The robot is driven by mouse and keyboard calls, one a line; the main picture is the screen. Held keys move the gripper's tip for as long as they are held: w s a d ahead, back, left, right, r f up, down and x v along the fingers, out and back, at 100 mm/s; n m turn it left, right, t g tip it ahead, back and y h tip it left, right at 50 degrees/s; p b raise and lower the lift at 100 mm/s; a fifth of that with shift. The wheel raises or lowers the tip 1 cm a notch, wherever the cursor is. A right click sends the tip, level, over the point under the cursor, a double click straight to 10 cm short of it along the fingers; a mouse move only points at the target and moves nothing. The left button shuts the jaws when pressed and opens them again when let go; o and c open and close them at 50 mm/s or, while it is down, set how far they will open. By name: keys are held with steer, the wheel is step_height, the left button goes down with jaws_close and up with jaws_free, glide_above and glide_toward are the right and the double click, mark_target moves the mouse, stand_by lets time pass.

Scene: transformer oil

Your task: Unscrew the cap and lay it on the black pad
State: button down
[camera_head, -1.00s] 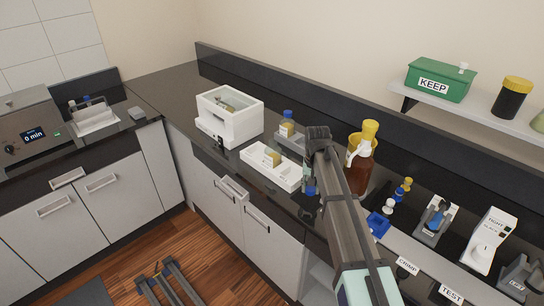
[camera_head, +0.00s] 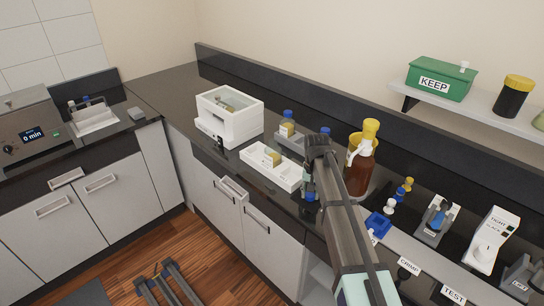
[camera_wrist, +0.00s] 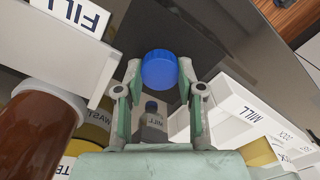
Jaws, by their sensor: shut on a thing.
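My gripper (camera_wrist: 160,82) points down over the counter, with its fingers on both sides of a blue cap (camera_wrist: 160,69) and shut on it. The cap also shows as a small blue patch below the gripper in the head view (camera_head: 310,197). Whatever is under the cap is hidden in the wrist view. A small labelled bottle (camera_wrist: 152,125) with a dark blue top stands behind, seen between the fingers. I cannot tell the black pad apart from the dark counter.
The white MILL tray (camera_head: 284,181) is left of the gripper. A brown bottle (camera_head: 359,175) with a yellow top is close on the right. A white machine (camera_head: 238,124) stands farther left. Dark counter (camera_wrist: 225,45) is clear toward the front edge.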

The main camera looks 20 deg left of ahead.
steer(key=shift+f, duration=0.15)
steer(key=c, duration=0.6)
jaws_free()
steer(key=shift+c, duration=0.2)
step_height(320, 180, up, 12)
